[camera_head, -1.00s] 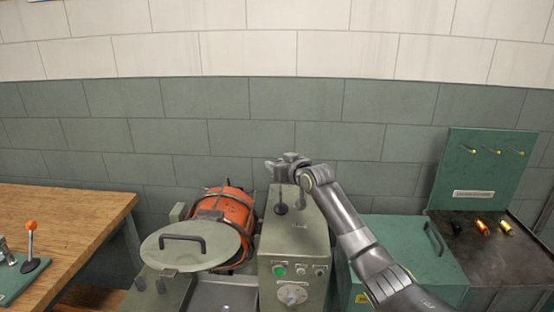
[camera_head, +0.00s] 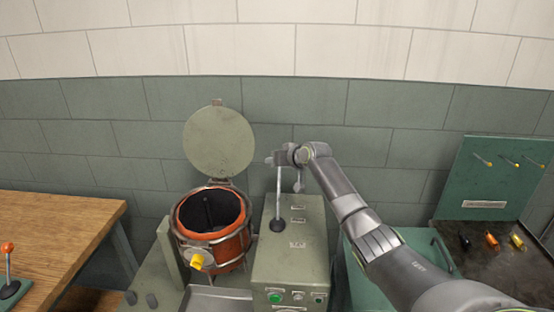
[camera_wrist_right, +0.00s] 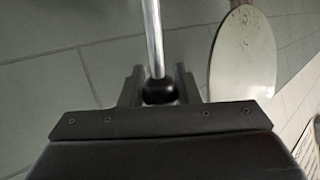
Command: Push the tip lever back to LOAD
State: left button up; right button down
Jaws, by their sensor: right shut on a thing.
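The tip lever (camera_head: 279,195) is a metal rod rising from a black boot on top of the grey-green control cabinet (camera_head: 290,262). It stands nearly upright in the head view. My right gripper (camera_head: 284,158) is at the lever's top end, shut on it. In the right wrist view, the lever's black knob (camera_wrist_right: 160,91) sits between the fingers and the rod runs away from it. The small plates beside the lever are too small to read. The orange drum (camera_head: 212,222) stands mouth up, left of the cabinet. My left gripper is not in view.
The round lid (camera_head: 219,143) stands raised behind the drum. A metal tray (camera_head: 222,299) is below the drum. A wooden table (camera_head: 60,225) with an orange-knobbed lever (camera_head: 8,247) is at left. A green panel (camera_head: 490,180) stands at right, with small coloured pieces before it.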

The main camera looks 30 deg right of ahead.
jog(key=shift+w+d+f, duration=0.15)
jog(key=shift+d+f, duration=0.05)
jog(key=shift+f, duration=0.65)
jog(key=c, duration=1.5)
grip_release()
jog(key=o, duration=0.4)
jog(key=shift+r, duration=0.25)
jog(key=shift+r, duration=0.15)
